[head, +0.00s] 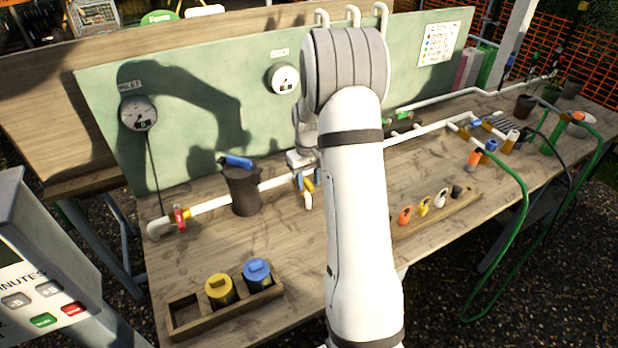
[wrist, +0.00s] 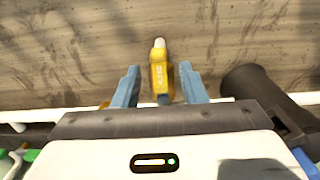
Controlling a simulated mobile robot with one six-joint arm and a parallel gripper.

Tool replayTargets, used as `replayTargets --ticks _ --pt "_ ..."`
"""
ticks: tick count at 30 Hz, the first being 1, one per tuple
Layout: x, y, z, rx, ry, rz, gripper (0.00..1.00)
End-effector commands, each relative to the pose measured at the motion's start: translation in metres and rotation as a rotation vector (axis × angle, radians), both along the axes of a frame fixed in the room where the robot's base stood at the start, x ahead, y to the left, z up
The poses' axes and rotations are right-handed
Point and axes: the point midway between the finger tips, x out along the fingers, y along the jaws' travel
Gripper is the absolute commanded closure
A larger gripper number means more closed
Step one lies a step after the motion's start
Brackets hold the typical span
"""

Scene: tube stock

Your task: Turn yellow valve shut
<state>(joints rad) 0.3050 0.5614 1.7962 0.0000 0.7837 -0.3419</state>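The yellow valve handle (wrist: 159,72) has a white tip and lies between the two blue fingers of my gripper (wrist: 158,70) in the wrist view. The fingers stand apart, with a clear gap on the left and a narrower one on the right. In the head view the yellow handle (head: 309,187) shows beside the blue fingertips, low at the white pipe (head: 272,182). My arm hides part of the pipe and the valve's body cannot be made out.
A dark cylinder (head: 243,190) with a blue handle stands on the pipe left of my gripper. A red valve (head: 180,218) is farther left. A wooden tray (head: 183,314) holds yellow and blue canisters in front. A rack of coloured tags (head: 432,216) lies right of my arm.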

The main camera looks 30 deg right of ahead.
Motion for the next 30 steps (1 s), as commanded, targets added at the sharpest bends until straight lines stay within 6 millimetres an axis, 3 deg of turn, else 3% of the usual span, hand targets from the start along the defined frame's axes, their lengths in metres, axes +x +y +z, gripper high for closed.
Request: replayTargets --ticks 7,21,30 --pt "-0.0002 -0.0003 -0.0009 0.000 0.000 -0.001 0.63" --pt "-0.0004 -0.0008 -0.0005 0.000 0.000 -0.002 1.00" --pt "-0.0005 -0.0010 -0.0004 0.000 0.000 -0.002 1.00"
